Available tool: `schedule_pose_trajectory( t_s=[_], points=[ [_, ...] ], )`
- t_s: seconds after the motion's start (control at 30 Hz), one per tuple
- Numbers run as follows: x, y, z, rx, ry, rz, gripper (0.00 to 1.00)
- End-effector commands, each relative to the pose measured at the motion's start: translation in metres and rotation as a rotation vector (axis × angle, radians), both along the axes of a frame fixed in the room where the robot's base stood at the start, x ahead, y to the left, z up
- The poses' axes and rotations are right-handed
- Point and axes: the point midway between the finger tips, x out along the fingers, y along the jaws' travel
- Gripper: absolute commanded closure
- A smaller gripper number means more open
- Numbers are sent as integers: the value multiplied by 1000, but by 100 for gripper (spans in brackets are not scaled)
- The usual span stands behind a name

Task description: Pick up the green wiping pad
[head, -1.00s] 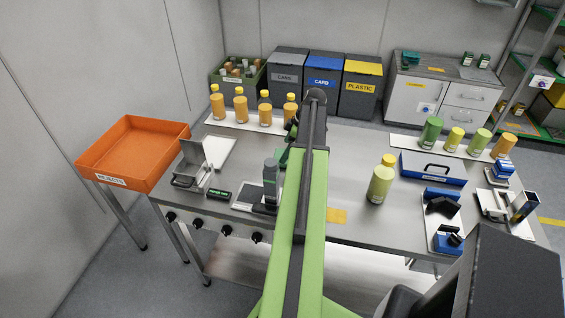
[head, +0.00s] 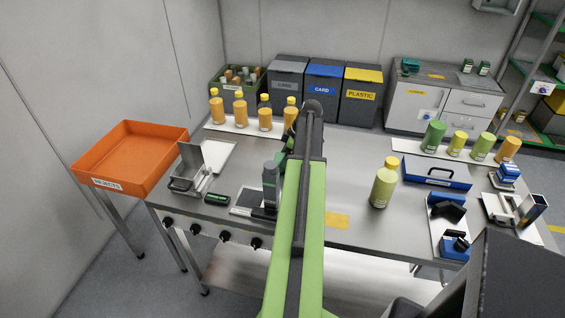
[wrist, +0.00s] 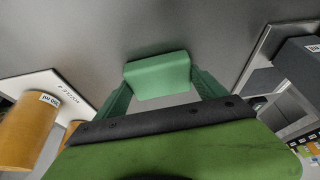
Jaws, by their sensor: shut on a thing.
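The green wiping pad (wrist: 158,75) is a pale green block in the upper middle of the wrist view. My gripper (wrist: 160,84) has its two dark green fingers on either side of the pad and is shut on it. A grey surface lies behind the pad; I cannot tell how far the pad is above it. In the head view my own green arm covers most of the gripper and the pad cannot be made out there.
A steel table (head: 250,180) carries orange bottles (head: 265,114) at the back left, a yellow-green bottle (head: 383,185) right of my arm, and a blue tray (head: 436,172). A grey upright device (head: 270,182) stands close left of my arm. An orange rejects tray (head: 128,155) is at left.

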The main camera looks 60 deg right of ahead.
Motion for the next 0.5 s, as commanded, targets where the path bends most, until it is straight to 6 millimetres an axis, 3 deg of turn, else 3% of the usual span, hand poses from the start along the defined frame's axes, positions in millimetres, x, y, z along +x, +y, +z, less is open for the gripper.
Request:
schedule_pose_trajectory(
  t_s=[0.27, 0.5],
  points=[
    [-1, -1, 11, 0, 0, -1, 59],
    [-1, -1, 50, 0, 0, -1, 59]
  ],
)
